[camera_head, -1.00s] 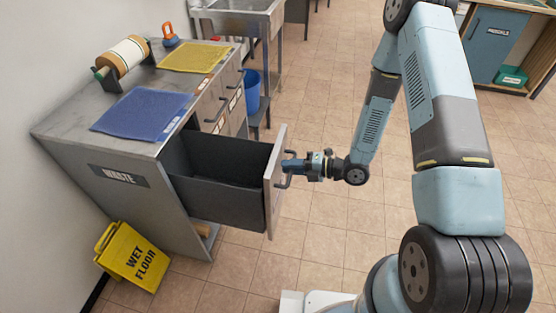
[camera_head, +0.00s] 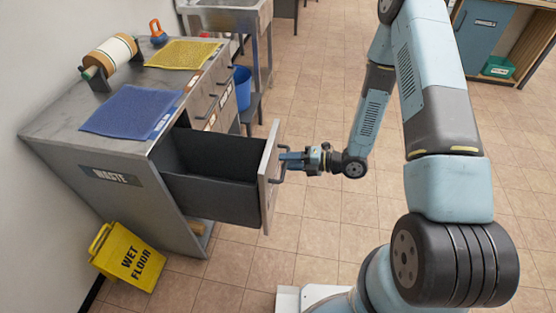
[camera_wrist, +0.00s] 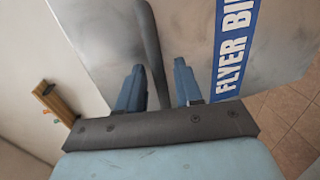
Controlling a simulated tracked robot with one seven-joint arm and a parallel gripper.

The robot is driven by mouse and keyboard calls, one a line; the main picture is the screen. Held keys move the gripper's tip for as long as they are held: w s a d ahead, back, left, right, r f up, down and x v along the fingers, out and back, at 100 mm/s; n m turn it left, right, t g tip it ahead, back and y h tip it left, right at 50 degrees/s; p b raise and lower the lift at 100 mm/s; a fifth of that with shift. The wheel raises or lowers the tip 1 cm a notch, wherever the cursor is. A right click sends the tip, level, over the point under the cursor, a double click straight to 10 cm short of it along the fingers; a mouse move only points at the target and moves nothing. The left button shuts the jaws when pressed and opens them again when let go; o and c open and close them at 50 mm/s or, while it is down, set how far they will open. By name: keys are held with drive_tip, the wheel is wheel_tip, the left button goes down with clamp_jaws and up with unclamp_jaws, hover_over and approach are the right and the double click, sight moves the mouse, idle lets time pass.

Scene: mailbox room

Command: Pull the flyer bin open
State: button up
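The flyer bin (camera_head: 222,192) is a dark grey drawer pulled far out of the right side of the grey cabinet, its inside showing empty. Its pale front panel (camera_head: 269,180) has a dark bar handle (camera_head: 279,178). In the wrist view the blue FLYER BIN label (camera_wrist: 234,45) is on the panel, beside the handle (camera_wrist: 151,45). My gripper (camera_head: 287,159) is at the handle, outside the panel. In the wrist view its blue fingers (camera_wrist: 158,75) stand apart on either side of the handle, with a gap visible at the right.
The cabinet (camera_head: 120,205) is marked WASTE and carries a blue mat (camera_head: 130,111), a yellow mat (camera_head: 188,54) and a paper roll (camera_head: 110,54). A yellow wet-floor sign (camera_head: 128,258) leans by its front. A blue bucket (camera_head: 242,88) stands behind the drawer. The tiled floor right of it is open.

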drive_tip(key=v, duration=1.2)
drive_tip(key=shift+d, duration=0.2)
drive_tip(key=shift+w, duration=0.2)
